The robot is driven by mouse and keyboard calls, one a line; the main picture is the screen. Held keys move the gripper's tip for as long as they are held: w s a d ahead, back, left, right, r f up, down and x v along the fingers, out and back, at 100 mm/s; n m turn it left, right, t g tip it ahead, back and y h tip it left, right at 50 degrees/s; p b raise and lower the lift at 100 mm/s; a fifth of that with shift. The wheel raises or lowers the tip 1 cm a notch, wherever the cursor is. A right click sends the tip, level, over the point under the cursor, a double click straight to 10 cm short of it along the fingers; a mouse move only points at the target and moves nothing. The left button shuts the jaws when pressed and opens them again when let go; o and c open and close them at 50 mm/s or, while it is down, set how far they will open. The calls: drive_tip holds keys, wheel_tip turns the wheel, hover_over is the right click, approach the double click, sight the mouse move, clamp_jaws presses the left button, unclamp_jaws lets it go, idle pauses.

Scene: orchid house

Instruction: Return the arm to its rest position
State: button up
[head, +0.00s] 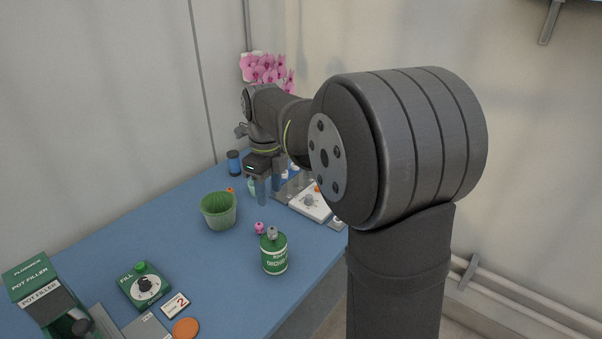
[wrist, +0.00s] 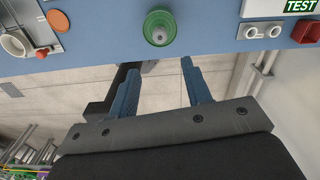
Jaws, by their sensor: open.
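My gripper (head: 262,190) hangs over the far part of the blue table (head: 225,270), fingers pointing down. In the wrist view its two blue fingers (wrist: 160,68) stand apart with nothing between them. My arm reaches out to it from the right in the head view. A green bottle (head: 274,254) with a grey cap stands near the table's right edge, apart from the gripper. A round green object (wrist: 160,28), probably this bottle from above, shows beyond the fingertips in the wrist view.
A green pot (head: 218,212) stands left of the gripper, and a small pink item (head: 259,228) lies by the bottle. A pot filler (head: 40,290) and a control box (head: 143,288) stand front left.

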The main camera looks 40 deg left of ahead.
sight(272, 228)
wheel_tip(272, 228, down, 12)
drive_tip(key=shift+r, duration=1.95)
drive_tip(key=shift+f, duration=0.15)
